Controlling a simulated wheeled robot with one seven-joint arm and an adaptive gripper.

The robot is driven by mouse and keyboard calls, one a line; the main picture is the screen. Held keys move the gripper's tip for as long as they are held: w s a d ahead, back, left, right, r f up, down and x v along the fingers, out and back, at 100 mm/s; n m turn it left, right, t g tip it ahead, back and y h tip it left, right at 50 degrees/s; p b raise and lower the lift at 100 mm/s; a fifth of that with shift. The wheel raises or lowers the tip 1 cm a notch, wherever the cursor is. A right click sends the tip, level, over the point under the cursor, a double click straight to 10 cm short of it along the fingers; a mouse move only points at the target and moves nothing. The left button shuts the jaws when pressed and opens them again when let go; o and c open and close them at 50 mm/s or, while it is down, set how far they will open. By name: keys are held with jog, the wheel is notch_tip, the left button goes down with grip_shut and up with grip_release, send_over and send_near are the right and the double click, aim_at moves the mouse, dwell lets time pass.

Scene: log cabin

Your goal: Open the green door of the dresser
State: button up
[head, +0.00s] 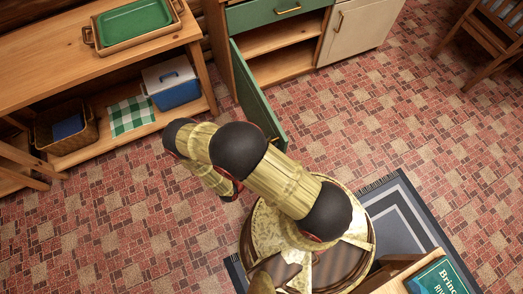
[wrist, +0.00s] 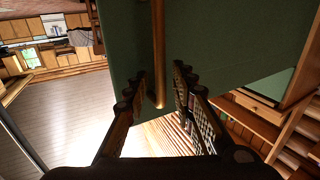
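The dresser (head: 226,60) stands at the top of the head view. Its green door (head: 258,98) is swung well out from the front, showing the wooden shelves inside. In the wrist view the green door (wrist: 215,35) fills the upper middle, with its long brass handle (wrist: 158,60) upright. My gripper (wrist: 160,76) is open, with one finger on each side of the handle. A gap shows between the handle and each finger, so it is not gripped. In the head view my arm hides the gripper and the handle.
A green drawer (head: 275,10) above the opening is closed, and a cream door (head: 352,30) is on the right. A wooden table (head: 60,62) with a green tray (head: 135,22) stands left. A blue-white cooler (head: 172,84) sits on its lower shelf. The brick-patterned floor (head: 120,225) is clear at left.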

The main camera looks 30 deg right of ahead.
jog(key=v, duration=1.1)
jog(key=shift+a, duration=0.25)
jog(key=shift+r, duration=0.1)
